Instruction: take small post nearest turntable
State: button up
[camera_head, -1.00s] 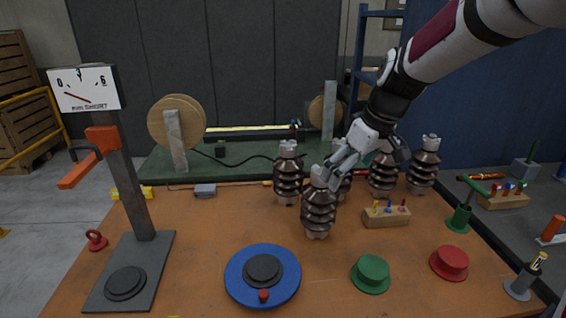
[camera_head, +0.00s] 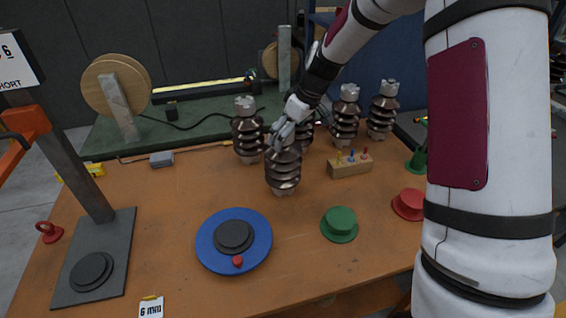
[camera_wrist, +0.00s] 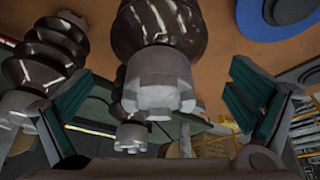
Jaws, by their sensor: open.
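The small post nearest the turntable is a brown ribbed insulator (camera_head: 283,174) with a grey metal cap, upright on the orange bench. The blue turntable (camera_head: 205,246) with a dark round centre and a red knob is in front of it, to the left. My gripper (camera_head: 281,134) is at the top of this post. In the wrist view my open gripper (camera_wrist: 163,78) has one green-padded finger on each side, with the post's grey cap (camera_wrist: 160,88) between them. Gaps show on both sides of the cap. The cap is partly hidden in the head view.
Other ribbed posts stand behind: one left (camera_head: 247,135), two right (camera_head: 345,118) (camera_head: 382,112), and one partly hidden behind my gripper. A wooden peg block (camera_head: 350,170), green knob (camera_head: 339,224) and red knob (camera_head: 409,204) are right. A gauge stand (camera_head: 70,170) is left.

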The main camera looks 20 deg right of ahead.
aim_at(282, 169)
jog(key=shift+p+x, duration=0.6)
jog(key=shift+x, duration=2.05)
jog(key=shift+d, duration=0.1)
jog(key=c, duration=1.2)
jog(key=shift+w+r, duration=0.1)
jog(key=shift+r, duration=0.05)
jog(key=c, duration=0.4)
jog(key=shift+o, duration=0.2)
jog(key=shift+r, duration=0.15)
